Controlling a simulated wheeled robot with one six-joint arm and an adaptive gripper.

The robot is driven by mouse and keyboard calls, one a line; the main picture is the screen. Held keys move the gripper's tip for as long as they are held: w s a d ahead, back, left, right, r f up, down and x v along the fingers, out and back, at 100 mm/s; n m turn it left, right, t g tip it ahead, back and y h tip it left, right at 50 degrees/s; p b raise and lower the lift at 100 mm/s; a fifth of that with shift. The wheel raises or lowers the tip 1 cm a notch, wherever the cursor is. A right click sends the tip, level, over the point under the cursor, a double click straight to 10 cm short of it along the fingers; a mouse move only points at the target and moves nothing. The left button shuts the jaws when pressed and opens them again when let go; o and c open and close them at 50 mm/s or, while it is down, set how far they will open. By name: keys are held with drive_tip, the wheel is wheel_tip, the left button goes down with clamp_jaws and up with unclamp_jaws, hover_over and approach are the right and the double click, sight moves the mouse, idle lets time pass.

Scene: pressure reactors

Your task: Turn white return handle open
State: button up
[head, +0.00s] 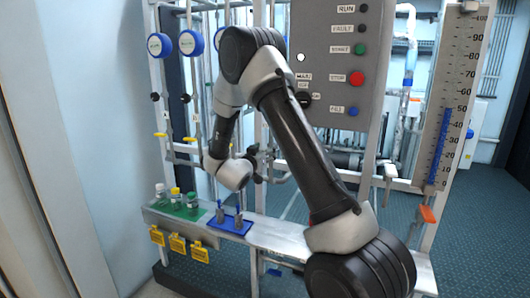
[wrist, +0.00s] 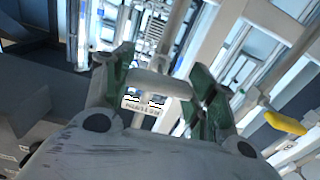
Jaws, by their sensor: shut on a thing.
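The white return handle (wrist: 158,83) shows in the wrist view as a short pale bar between the two green-padded fingers of my gripper (wrist: 163,76). The fingers are shut on it, one at each end of the visible bar. A small white label (wrist: 142,106) with dark lettering lies just below the bar, too small to read surely. In the head view my arm reaches toward the pipe frame, and its wrist hides the fingers and the held handle.
A grey control panel (head: 340,25) with several buttons stands right of my arm. Blue round gauges (head: 190,43) and yellow handles (head: 190,140) are on the left pipes. A shelf below carries a green tray (head: 163,207) and a blue tray (head: 243,229). A yellow handle (wrist: 284,123) sits right of my fingers.

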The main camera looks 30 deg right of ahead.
drive_tip(key=n, duration=0.4)
drive_tip(key=shift+n, duration=0.4)
drive_tip(key=n, duration=0.9)
drive_tip(key=shift+a, duration=0.1)
drive_tip(key=shift+n, duration=1.8)
drive_tip(key=shift+f, duration=0.1)
drive_tip(key=o, duration=1)
